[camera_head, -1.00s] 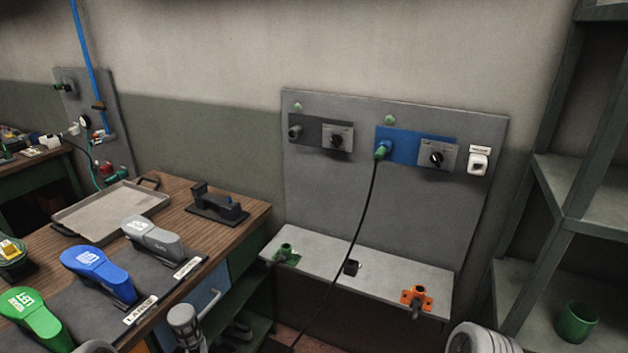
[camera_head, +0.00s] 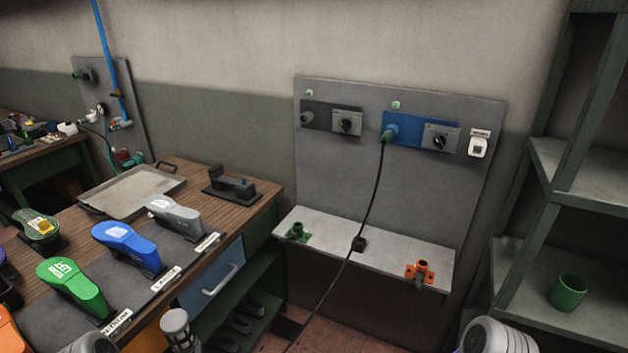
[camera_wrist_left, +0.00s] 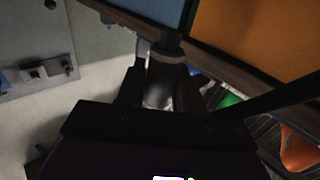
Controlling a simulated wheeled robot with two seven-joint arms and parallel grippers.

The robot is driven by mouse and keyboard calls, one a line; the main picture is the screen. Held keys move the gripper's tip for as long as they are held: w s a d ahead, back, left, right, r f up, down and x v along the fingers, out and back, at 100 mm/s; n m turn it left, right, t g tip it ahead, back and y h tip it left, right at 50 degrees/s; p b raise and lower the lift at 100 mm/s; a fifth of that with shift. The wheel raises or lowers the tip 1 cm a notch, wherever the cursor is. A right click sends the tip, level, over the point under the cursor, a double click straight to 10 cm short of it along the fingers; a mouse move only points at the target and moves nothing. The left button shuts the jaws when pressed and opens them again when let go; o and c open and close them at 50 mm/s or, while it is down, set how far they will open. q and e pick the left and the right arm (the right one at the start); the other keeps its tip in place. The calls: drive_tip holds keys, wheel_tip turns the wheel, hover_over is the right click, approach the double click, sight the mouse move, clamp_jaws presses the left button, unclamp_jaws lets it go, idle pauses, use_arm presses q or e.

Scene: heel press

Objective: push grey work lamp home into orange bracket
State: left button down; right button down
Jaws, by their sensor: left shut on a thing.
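The grey work lamp (camera_head: 175,322) shows at the bottom edge of the head view, upright, in front of the workbench. In the left wrist view my left gripper (camera_wrist_left: 160,88) is shut on a grey, rounded body, seemingly the lamp (camera_wrist_left: 160,72); the fingers are dark and hard to make out. The orange bracket (camera_head: 420,272) sits on the front right part of the grey ledge, well to the right of the lamp and apart from it. Its upright socket looks empty. My right gripper is out of view; only part of my right arm shows at the bottom right.
The workbench (camera_head: 262,205) with several shoe-shaped items stands at the left. A shelf rack (camera_head: 585,165) with a green cup (camera_head: 567,291) stands right.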

use_arm(q)
drive_tip(key=shift+s+a, duration=0.15)
drive_tip(key=shift+s, duration=0.25)
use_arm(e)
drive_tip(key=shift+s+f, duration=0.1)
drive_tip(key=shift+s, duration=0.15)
